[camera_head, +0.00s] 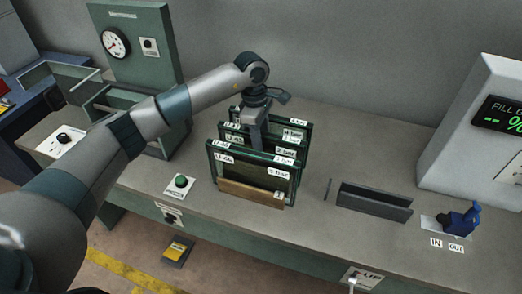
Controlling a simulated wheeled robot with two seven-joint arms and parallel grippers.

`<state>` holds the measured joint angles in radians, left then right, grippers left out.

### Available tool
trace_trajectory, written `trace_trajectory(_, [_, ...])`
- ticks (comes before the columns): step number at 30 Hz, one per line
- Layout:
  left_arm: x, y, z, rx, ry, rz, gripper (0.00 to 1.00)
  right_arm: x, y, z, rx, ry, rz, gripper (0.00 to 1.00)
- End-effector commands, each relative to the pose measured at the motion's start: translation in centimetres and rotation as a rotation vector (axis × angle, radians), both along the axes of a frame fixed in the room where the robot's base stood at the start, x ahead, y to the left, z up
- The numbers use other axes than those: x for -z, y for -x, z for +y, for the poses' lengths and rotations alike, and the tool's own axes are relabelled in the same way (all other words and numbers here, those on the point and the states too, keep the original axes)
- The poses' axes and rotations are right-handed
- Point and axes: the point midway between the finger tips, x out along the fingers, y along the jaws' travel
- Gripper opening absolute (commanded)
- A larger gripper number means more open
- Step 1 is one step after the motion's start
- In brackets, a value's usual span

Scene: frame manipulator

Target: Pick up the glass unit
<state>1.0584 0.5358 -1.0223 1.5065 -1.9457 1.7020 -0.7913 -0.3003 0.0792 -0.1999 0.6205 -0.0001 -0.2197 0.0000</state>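Several glass units (252,165) with dark green edges and white labels stand upright, one behind another, in a wooden rack (250,193) on the bench. My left gripper (258,138) comes down from above among the panes, behind the front one. Its fingertips are hidden by the front panes, so I cannot tell whether it is open or shut on a pane. My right gripper is not in view.
A dark slotted holder (373,203) stands on the grey bench (310,225) to the right. Beyond it are a blue valve (462,220) and a white display unit (492,130). A green button (181,182) and a green gauge machine (140,45) are left. Bench between rack and holder is mostly clear.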

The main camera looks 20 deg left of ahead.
Motion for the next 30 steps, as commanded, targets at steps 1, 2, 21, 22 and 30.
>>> trace_trajectory(1, [0.3, 0.07, -0.12, 0.0, 0.001, 0.002, 0.39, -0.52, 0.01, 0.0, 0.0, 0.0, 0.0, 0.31])
trace_trajectory(2, [0.53, 0.07, -0.15, 0.0, 0.001, 0.002, 0.39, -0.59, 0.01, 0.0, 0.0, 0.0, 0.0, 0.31])
trace_trajectory(21, [1.13, 0.02, -0.18, 0.001, 0.0, 0.0, 0.2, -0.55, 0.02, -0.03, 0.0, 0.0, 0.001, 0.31])
trace_trajectory(22, [1.13, 0.02, -0.18, 0.001, 0.0, 0.0, 0.13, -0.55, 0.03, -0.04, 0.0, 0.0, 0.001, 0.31])
trace_trajectory(30, [1.11, 0.01, -0.16, 0.001, 0.0, -0.001, 0.0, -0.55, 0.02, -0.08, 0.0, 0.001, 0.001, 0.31])
